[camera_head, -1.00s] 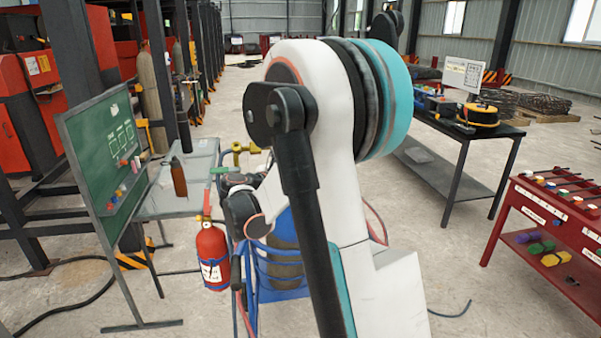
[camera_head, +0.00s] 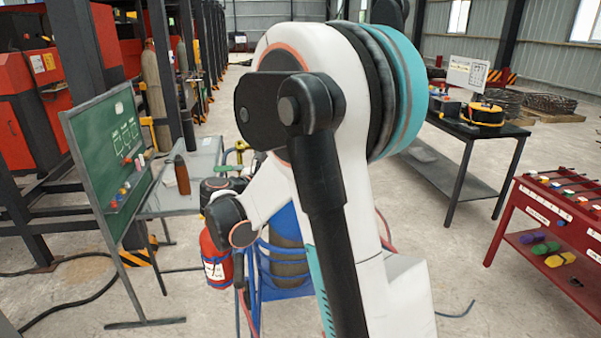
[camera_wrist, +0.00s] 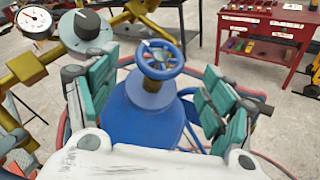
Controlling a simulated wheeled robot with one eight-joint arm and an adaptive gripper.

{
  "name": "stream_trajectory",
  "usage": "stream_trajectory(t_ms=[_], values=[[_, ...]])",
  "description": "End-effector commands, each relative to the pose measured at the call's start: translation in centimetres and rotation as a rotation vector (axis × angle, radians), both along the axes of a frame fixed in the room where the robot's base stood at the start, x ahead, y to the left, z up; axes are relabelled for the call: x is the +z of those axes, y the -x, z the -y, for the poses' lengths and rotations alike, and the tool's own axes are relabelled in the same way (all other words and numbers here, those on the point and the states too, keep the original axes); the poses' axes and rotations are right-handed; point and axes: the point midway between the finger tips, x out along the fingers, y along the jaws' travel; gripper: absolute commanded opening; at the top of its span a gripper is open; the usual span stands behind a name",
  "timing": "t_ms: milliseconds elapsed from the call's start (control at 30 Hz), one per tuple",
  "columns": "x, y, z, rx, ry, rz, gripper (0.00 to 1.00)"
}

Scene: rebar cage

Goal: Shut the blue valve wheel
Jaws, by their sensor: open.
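The blue valve wheel (camera_wrist: 160,59) sits on a brass stem on top of a blue gas cylinder (camera_wrist: 140,115) in the wrist view. It lies near the upper middle of that view. My gripper (camera_wrist: 165,90) is open, with one teal-padded finger to the left of the cylinder and wheel and the other to the right. The wheel shows ahead of and between the fingers; I see no contact with it. In the head view my arm hides the wheel, and the blue cylinder (camera_head: 284,222) shows partly behind the arm.
A pressure gauge (camera_wrist: 35,22) and a dark knob (camera_wrist: 87,25) on brass fittings stand left of the wheel. A red fire extinguisher (camera_head: 216,262), a grey table (camera_head: 203,160) and a green board (camera_head: 110,150) stand left. A red rack (camera_head: 550,215) stands right, with open floor before it.

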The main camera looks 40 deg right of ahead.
Motion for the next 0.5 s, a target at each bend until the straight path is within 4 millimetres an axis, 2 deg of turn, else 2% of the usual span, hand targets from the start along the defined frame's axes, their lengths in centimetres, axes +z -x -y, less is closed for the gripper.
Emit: stream_trajectory(t_ms=[33,200,333,500], values=[[0.2,0.1,-1.2,0.003,0.000,0.000,0.76],[0.7,0.5,-3.9,0.002,0.000,0.000,0.76],[0.9,0.8,-5.1,0.001,0.000,0.000,0.76],[1.0,0.9,-5.7,-0.001,-0.001,0.001,0.76]])
